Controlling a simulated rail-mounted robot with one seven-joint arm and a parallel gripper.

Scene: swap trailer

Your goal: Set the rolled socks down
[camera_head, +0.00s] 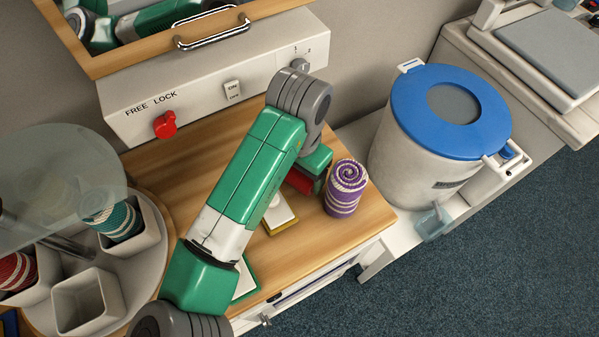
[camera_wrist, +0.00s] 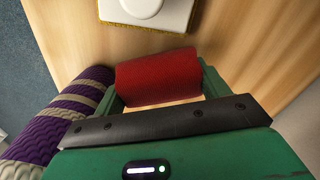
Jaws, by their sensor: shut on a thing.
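My gripper (camera_wrist: 160,86) is low over the right part of the wooden bench top, shut on a red, cloth-like thing (camera_wrist: 157,78) that shows between its green fingers. In the head view only a strip of the red thing (camera_head: 300,181) shows under my gripper (camera_head: 309,170). Whether it touches the wood is unclear. Purple and white rolled socks (camera_head: 345,190) stand upright with a spiral top, just right of my gripper, near the bench's right edge. In the wrist view the purple roll (camera_wrist: 62,118) is at the left, outside the fingers.
A white pad (camera_head: 279,213) lies under my arm. A white bin with a blue lid (camera_head: 405,105) stands to the right. At left, a carousel (camera_head: 150,262) holds teal (camera_head: 118,222) and red striped (camera_head: 16,272) rolls and an empty cup (camera_head: 88,302). A switch panel (camera_head: 205,105) is behind.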

